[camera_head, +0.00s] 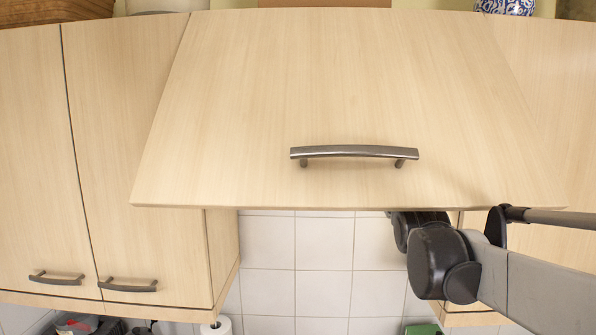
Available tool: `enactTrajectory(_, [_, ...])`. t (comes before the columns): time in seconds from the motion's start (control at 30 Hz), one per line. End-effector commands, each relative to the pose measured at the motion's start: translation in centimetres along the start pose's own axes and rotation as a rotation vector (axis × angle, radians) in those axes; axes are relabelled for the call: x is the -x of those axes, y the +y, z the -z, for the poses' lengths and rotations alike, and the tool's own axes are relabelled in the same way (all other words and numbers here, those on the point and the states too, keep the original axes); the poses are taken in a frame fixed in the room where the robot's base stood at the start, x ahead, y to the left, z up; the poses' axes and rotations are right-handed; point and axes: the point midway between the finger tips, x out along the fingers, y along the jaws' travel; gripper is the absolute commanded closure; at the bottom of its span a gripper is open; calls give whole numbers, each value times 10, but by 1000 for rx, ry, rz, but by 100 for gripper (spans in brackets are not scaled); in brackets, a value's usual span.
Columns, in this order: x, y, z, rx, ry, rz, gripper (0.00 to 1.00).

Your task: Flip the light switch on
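No light switch can be made out in the head view. My arm (545,292) reaches in from the right edge, below the raised cabinet door (345,90). Its dark joint (436,262) is just under the door's lower edge, and another dark part of it goes up behind that edge. My gripper cannot be seen; the door or the arm itself hides it. Whether it holds or touches anything does not show.
The door is tilted outward and has a metal handle (354,152). Shut cabinets (130,150) stand at left, with more cabinet front (555,80) at right. White tiles (295,262) show below the door. A paper roll (216,327) stands at the bottom.

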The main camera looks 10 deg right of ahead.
Motion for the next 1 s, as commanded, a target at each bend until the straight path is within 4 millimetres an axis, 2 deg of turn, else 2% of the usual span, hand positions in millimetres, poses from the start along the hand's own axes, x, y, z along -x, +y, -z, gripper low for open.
enactTrajectory(0.67, [-2,-2,0,0,0,3,100])
enactTrajectory(1.0, [-9,-2,0,0,0,3,100])
